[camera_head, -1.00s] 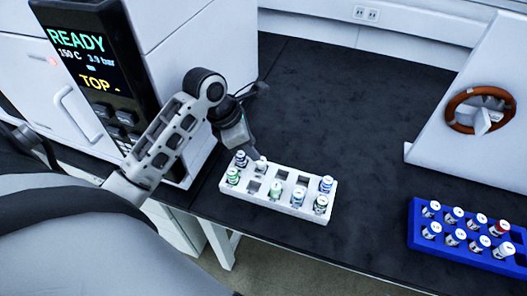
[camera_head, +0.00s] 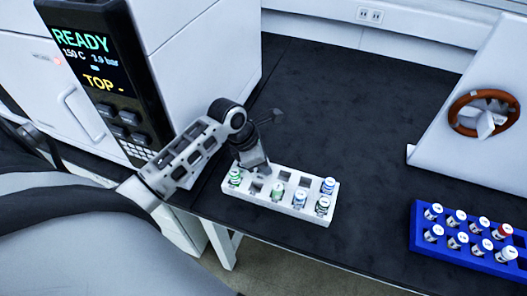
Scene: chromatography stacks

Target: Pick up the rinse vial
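The white vial rack (camera_head: 332,207) stands on the black bench and holds several small capped vials. A green-marked vial (camera_head: 235,177) sits at its left end, another green-marked vial (camera_head: 277,192) near the middle, and a blue-marked vial (camera_head: 300,198) beside that. A blue-capped vial (camera_head: 328,186) and a dark-capped vial (camera_head: 322,205) sit at the right end. I cannot read which one is the rinse vial. My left gripper (camera_head: 257,168) points down over the rack's back left corner and hides the slots there. Its fingers are too small and dark to judge. My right gripper is not in view.
A blue rack (camera_head: 415,237) with several vials, one red-capped, stands at the right. A white slanted panel with a brown ring (camera_head: 452,112) is behind it. The instrument with a lit display (camera_head: 90,65) stands at the left. The bench middle (camera_head: 350,120) is clear.

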